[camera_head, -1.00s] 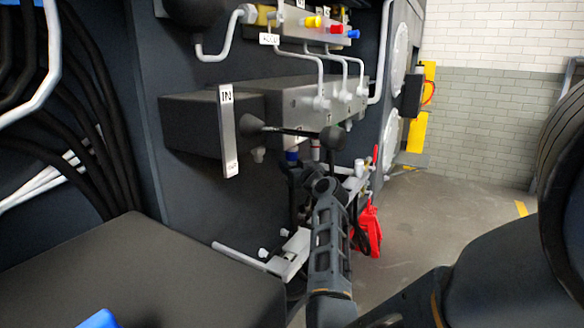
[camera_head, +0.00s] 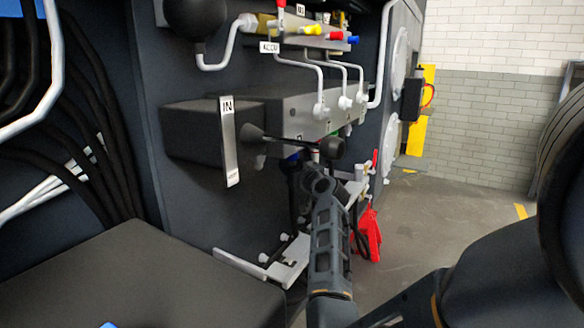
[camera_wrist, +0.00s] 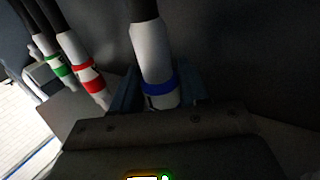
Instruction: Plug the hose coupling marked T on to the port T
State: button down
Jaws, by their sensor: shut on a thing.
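In the wrist view, my gripper (camera_wrist: 157,92) is shut on a pale hose coupling with a blue band (camera_wrist: 152,58). Its black hose runs up out of the picture. Part of a dark mark shows below the band, but I cannot read it as T. In the head view, my gripper lies behind the lever knob and my own wrist, under the grey valve block (camera_head: 290,112). A bit of blue (camera_head: 291,157) shows there. Port T cannot be made out; the block's underside is mostly hidden.
A red-banded coupling (camera_wrist: 88,73) and a green-banded coupling (camera_wrist: 55,64) hang beside the held one. A black lever knob (camera_head: 331,148) juts out in front of the block. A bracket (camera_head: 283,262) lies below, and a red object (camera_head: 368,235) to the right.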

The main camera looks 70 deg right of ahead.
jog(key=shift+r, duration=0.45)
jog(key=shift+c, duration=2.4)
grip_release()
jog(key=shift+f, duration=0.15)
jog(key=shift+s+a, duration=0.15)
jog(key=shift+s, duration=0.05)
jog(key=v, duration=0.7)
jog(key=shift+p, duration=0.3)
jog(key=shift+s+a, duration=0.1)
jog(key=shift+a, duration=0.05)
